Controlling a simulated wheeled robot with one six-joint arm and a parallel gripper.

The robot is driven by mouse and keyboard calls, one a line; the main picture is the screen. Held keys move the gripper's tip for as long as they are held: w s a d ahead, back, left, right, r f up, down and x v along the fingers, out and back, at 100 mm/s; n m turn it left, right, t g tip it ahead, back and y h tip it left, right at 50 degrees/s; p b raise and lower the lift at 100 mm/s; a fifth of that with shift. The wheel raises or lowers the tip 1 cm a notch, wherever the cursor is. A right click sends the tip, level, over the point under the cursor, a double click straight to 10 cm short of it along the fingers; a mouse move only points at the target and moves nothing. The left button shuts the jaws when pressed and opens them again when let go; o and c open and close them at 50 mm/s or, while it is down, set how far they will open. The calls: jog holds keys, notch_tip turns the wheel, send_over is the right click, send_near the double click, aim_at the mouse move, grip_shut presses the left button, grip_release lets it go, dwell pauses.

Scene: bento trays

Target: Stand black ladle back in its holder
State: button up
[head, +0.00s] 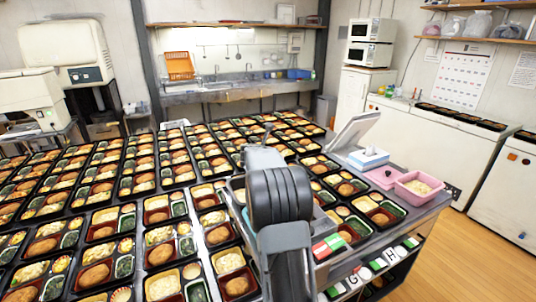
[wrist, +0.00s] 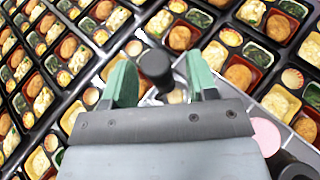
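My gripper (wrist: 160,62) shows in the wrist view with its two green fingers apart. A black, round-ended piece, which looks like the end of the black ladle's handle (wrist: 155,64), stands between the fingers. It is closer to the left finger, and a gap shows on its right side. I cannot tell whether it touches the left finger. The lower part of the ladle is hidden by the gripper, and a small pale, shiny patch shows below the handle. I cannot make out the holder.
Bento trays (head: 102,217) in black boxes cover most of the table. A pink tub (head: 418,188) and a blue-and-white box (head: 368,158) stand at the table's right side. Wooden floor (head: 470,262) lies open at the right. A sink counter (head: 235,88) is at the back.

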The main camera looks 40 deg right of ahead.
jog(key=b+v, duration=0.1)
jog(key=v, duration=1.3)
jog(key=shift+b, duration=0.3)
